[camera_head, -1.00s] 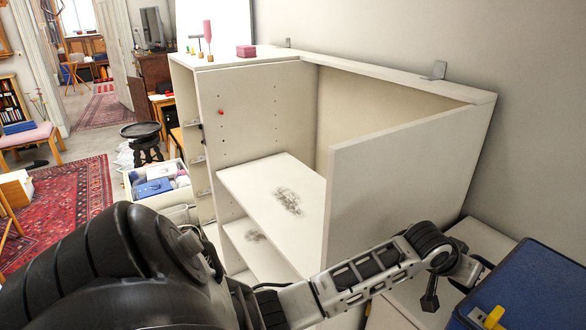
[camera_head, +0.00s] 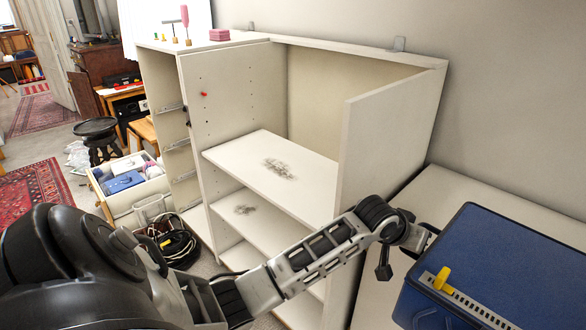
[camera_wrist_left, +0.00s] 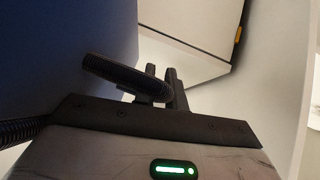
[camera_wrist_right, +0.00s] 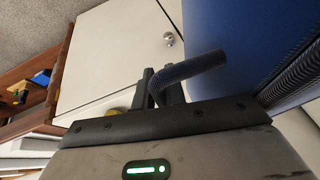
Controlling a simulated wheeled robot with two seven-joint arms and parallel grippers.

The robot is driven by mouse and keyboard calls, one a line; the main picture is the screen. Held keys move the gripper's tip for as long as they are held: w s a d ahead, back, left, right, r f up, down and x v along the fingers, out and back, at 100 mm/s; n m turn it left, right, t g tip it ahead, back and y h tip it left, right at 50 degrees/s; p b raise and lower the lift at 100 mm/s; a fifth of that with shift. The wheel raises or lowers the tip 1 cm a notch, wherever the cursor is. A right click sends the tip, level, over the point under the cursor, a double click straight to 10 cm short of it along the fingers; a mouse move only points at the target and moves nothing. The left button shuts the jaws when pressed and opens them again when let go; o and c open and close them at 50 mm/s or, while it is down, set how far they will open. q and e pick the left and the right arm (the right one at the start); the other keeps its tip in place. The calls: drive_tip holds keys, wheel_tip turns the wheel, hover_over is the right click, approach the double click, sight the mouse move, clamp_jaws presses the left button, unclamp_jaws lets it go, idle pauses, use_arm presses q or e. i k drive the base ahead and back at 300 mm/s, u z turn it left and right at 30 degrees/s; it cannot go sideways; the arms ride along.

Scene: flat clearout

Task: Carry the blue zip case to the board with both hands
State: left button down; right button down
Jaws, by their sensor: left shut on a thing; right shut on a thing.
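The blue zip case (camera_head: 500,265) shows at the right of the head view, cut off by the edge, with a yellow pull (camera_head: 442,279) on a pale toothed strip. My left gripper (camera_head: 430,232) is at its left end. In the left wrist view my left gripper (camera_wrist_left: 160,86) is shut on a black curved handle beside the blue case (camera_wrist_left: 65,45). In the right wrist view my right gripper (camera_wrist_right: 160,86) is shut on a similar handle (camera_wrist_right: 195,68) beside the blue case (camera_wrist_right: 245,45). I cannot tell which surface is the board.
An open white shelf unit (camera_head: 390,140) stands ahead, with dusty shelves (camera_head: 310,170). A white low top (camera_head: 500,195) runs along the wall behind the case. A filled drawer (camera_head: 112,210) and a basket of cables (camera_head: 180,247) are at the left. A black stool (camera_head: 95,128) stands beyond.

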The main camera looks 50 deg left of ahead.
sight(291, 167)
drive_tip(key=z, duration=2.65)
drive_tip(key=k, duration=2.6)
drive_tip(key=u, duration=2.65)
drive_tip(key=i, duration=0.15)
drive_tip(key=u, duration=0.15)
